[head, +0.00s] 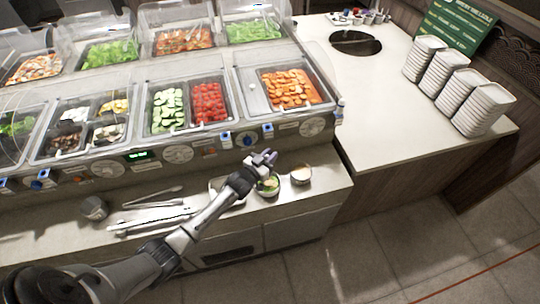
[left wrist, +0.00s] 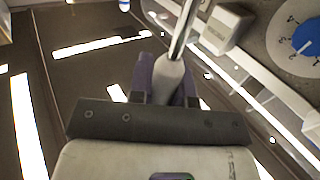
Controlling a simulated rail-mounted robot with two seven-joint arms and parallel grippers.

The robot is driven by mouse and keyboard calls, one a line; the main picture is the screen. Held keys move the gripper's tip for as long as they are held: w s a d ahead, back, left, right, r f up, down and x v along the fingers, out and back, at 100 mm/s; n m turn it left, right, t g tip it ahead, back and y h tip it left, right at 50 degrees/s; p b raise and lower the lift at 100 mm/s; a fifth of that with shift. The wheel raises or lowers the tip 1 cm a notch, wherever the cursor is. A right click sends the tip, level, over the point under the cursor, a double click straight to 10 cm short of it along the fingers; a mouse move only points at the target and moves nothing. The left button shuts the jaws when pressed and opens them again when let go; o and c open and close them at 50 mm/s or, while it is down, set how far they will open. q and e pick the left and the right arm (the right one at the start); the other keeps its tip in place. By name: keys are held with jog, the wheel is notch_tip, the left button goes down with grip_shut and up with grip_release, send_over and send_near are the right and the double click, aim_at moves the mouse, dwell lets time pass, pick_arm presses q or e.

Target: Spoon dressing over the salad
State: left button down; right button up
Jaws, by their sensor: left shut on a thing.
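My left gripper (head: 264,160) is above the front counter ledge, over a small round cup (head: 268,187) with pale and green contents. In the left wrist view its purple fingers (left wrist: 166,80) are shut on a shiny metal handle (left wrist: 184,28), which I take for the spoon. The handle's far end is out of that view, and I cannot make out the spoon in the head view. A second round cup (head: 301,175) with pale, creamy contents stands just right of the first. A light dish (head: 217,186) is partly hidden behind my left arm. My right gripper is not in view.
The salad bar with tomato (head: 208,102), cucumber and other pans rises behind. Stacks of white plates (head: 482,109) stand on the right counter (head: 385,110), which has clear room.

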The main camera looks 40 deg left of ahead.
pick_arm(q)
jog(key=s+d+f+m+t+h+b, duration=0.5)
jog(key=d+m+b, duration=0.4)
jog(key=m+b, duration=0.4)
jog(key=shift+s+h+b, duration=0.6)
jog(key=shift+s+b, duration=0.1)
jog(key=shift+b, duration=0.95)
dwell(0.4)
